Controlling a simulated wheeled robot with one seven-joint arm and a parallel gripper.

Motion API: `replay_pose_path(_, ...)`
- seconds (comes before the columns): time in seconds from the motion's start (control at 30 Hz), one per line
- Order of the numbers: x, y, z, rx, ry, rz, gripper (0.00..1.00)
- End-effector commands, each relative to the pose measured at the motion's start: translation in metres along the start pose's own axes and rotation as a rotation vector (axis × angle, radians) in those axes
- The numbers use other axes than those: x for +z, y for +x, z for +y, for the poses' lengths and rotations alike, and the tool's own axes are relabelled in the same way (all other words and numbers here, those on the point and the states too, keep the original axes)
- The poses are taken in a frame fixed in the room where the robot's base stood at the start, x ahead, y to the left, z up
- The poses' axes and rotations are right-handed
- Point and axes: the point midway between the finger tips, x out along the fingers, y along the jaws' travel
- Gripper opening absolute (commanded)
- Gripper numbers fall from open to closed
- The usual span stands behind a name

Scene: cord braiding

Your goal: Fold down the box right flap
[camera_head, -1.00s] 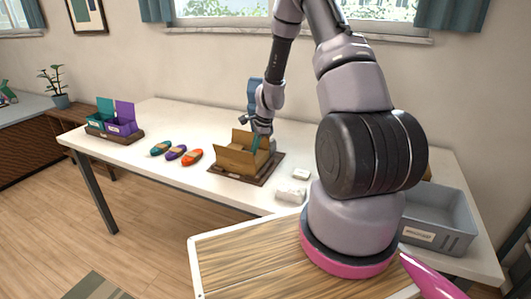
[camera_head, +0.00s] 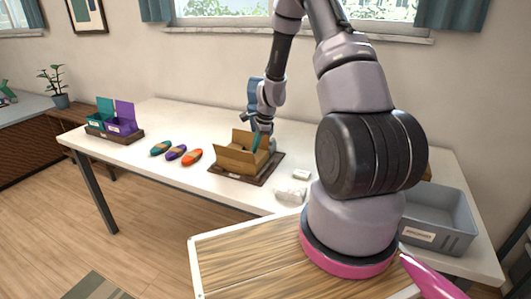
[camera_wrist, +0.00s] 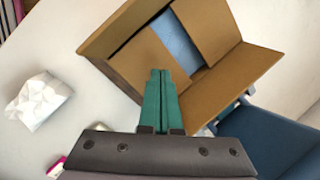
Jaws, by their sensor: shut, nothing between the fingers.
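The open brown cardboard box (camera_head: 238,160) sits on a dark wooden tray (camera_head: 226,174) on the white table. In the wrist view, two flaps (camera_wrist: 143,62) lie folded inward, with a blue item partly showing in the gap between them. Two longer flaps stand raised and outward, one at the upper left (camera_wrist: 118,25) and one at the lower right (camera_wrist: 235,82). My gripper (camera_wrist: 160,72) has its teal fingers together and empty, with the tips over the box's edge beside a folded flap. In the head view my gripper (camera_head: 257,142) is at the box's right side; contact is unclear.
White crumpled packing paper (camera_wrist: 38,100) lies beside the box. Orange, purple and teal cord bundles (camera_head: 176,152) lie to its left, with teal and purple bins (camera_head: 120,127) beyond. A grey tray (camera_head: 440,220) stands at the right. A blue object (camera_wrist: 275,135) is close beside my gripper.

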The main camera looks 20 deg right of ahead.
Motion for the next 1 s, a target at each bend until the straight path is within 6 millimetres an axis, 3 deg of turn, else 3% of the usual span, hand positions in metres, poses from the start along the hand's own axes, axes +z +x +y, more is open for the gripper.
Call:
replay_pose_path(0.73,0.015,-0.068,-0.016,-0.003,-0.002,0.001,0.0)
replay_pose_path(1.0,0.016,-0.076,-0.017,0.0,0.0,0.0,0.0)
